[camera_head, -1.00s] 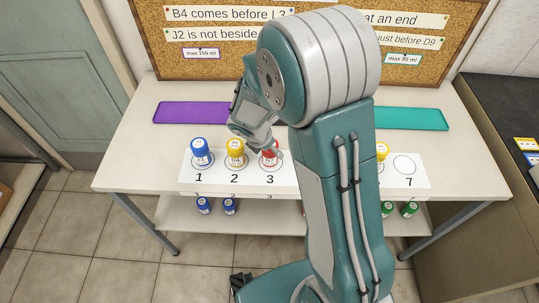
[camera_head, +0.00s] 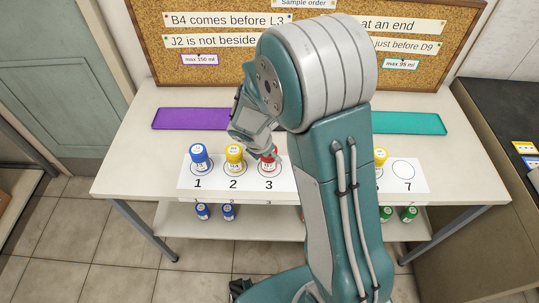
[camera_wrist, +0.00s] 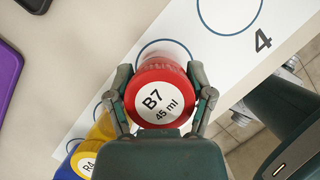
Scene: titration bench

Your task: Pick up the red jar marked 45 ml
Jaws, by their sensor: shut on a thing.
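The red jar (camera_wrist: 160,70) has a white lid label reading B7, 45 ml, in the wrist view. In the head view the red jar (camera_head: 268,163) is at spot 3 on the white numbered strip, partly covered by my gripper (camera_head: 262,152). In the wrist view my gripper (camera_wrist: 160,98) has one finger on each side of the jar and is shut on it. The circle printed for spot 3 shows just beyond the jar. I cannot tell if the jar's base touches the strip.
A yellow jar (camera_head: 234,158) stands at spot 2 and a blue jar (camera_head: 199,157) at spot 1, close beside the red one. Spot 7 is empty. A purple tray (camera_head: 190,118) and a teal tray (camera_head: 408,123) lie behind the strip. My arm hides the middle spots.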

